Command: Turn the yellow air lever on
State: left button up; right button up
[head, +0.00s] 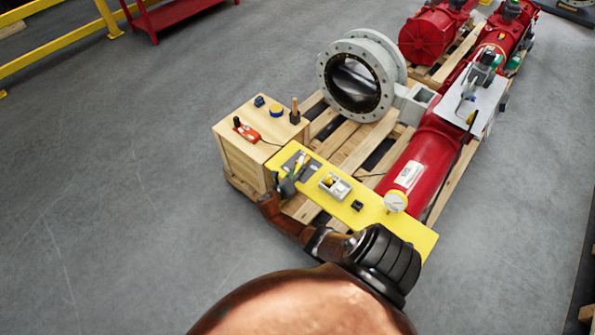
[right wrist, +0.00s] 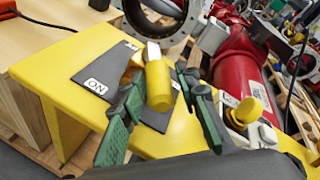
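The yellow air lever (right wrist: 158,86) has a thick yellow handle and a pale end. It stands over a dark plate on the yellow panel (right wrist: 85,45), with an ON label (right wrist: 96,87) to its left. In the head view the lever (head: 300,160) is small beside my gripper. My right gripper (right wrist: 168,88), with green-padded fingers, is open, one finger on each side of the handle. Gaps show on both sides, so it does not appear to grip it. It also shows in the head view (head: 288,183). My left gripper is not in view.
A wooden box (head: 238,155) with a red device (head: 246,132) stands left of the panel. A white switch box (head: 335,186) and a gauge (head: 396,201) sit right of the lever. A red cylinder (head: 425,155) and flanged valve (head: 362,75) lie behind. Open floor is left.

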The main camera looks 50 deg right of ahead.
jog(key=shift+o, duration=0.8)
jog(key=shift+a, duration=0.1)
jog(key=shift+a, duration=0.1)
jog(key=v, duration=1.1)
jog(key=shift+a+r, duration=0.2)
jog(key=shift+a, duration=0.15)
jog(key=shift+s, duration=0.1)
jog(key=shift+c, duration=0.2)
